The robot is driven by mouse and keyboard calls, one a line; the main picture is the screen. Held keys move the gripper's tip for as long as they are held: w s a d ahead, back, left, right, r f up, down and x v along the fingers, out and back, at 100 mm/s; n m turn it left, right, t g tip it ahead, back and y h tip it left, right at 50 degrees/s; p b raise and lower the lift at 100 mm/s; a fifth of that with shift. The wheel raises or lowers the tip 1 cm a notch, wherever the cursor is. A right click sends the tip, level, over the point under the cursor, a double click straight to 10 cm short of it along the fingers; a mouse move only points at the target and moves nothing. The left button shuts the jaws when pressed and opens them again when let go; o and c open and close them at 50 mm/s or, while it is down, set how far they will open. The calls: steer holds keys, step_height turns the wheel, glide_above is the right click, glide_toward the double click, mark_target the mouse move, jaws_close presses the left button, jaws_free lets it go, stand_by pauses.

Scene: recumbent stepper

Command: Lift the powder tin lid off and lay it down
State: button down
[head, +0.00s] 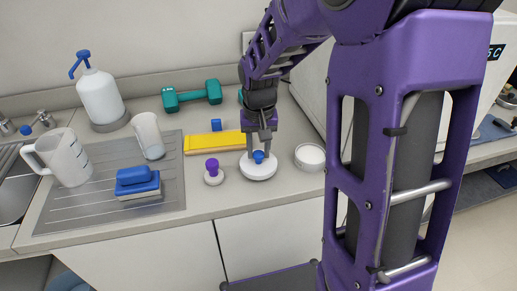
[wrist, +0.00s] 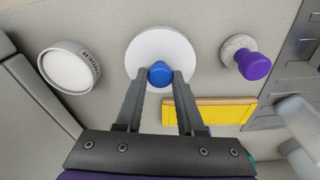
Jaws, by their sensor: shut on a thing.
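The powder tin lid (head: 259,170) is a flat white disc with a blue knob (wrist: 160,74). It lies level beside the tin, at or just above the counter; I cannot tell if it touches. My gripper (head: 259,154) points down from above with its fingertips shut on the blue knob. The wrist view shows my gripper (wrist: 159,77) with one finger on each side of the knob and the lid (wrist: 160,47) under it. The powder tin (head: 310,158) stands uncovered to the right of the lid, showing a white round top. Its lettered side shows in the wrist view (wrist: 70,68).
A purple-knobbed speckled disc (head: 213,176) stands close left of the lid. A yellow block (head: 212,142) and teal dumbbell (head: 192,96) lie behind. A blue-topped brush (head: 138,185), cup (head: 148,135) and jug (head: 63,158) stand left. The counter's front edge is near the lid.

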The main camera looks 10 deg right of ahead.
steer(key=shift+f+b, duration=0.7)
steer(key=shift+f, duration=0.3)
steer(key=shift+c, duration=2.2)
jaws_free()
steer(key=shift+r, duration=0.15)
